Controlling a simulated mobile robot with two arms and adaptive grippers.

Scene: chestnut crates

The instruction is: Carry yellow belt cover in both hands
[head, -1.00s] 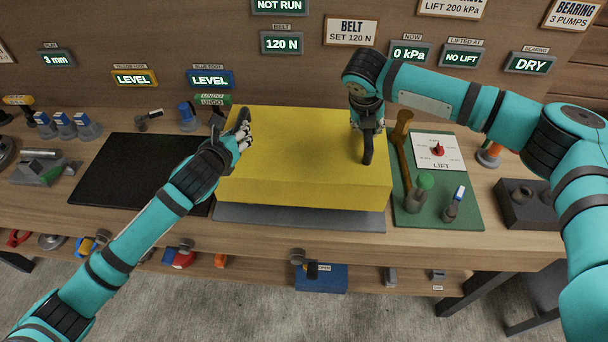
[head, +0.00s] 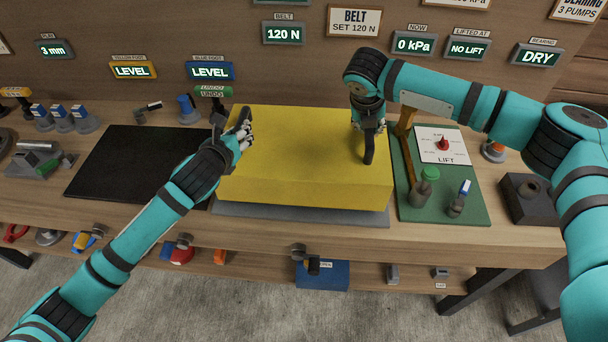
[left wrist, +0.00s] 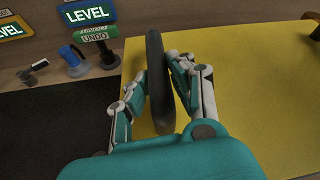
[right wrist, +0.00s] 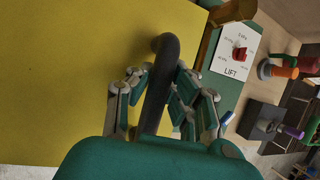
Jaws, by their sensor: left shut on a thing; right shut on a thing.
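The yellow belt cover (head: 300,150) is a wide box in the middle of the bench in the head view, above a grey base plate (head: 300,213). A black handle stands at each end of its top. My left gripper (head: 240,133) is shut on the left handle (left wrist: 158,70), with fingers on both sides of it in the left wrist view. My right gripper (head: 368,127) is shut on the right handle (right wrist: 166,55). The cover looks about level. I cannot tell how much gap lies between cover and plate. The fingers partly hide the handles.
A black mat (head: 120,165) lies empty left of the cover. Close on the right is a green board (head: 470,205) with a lift dial (head: 443,146), a brown lever and small knobs. Blue-topped pieces stand at back left. A dark block (head: 525,200) stands far right.

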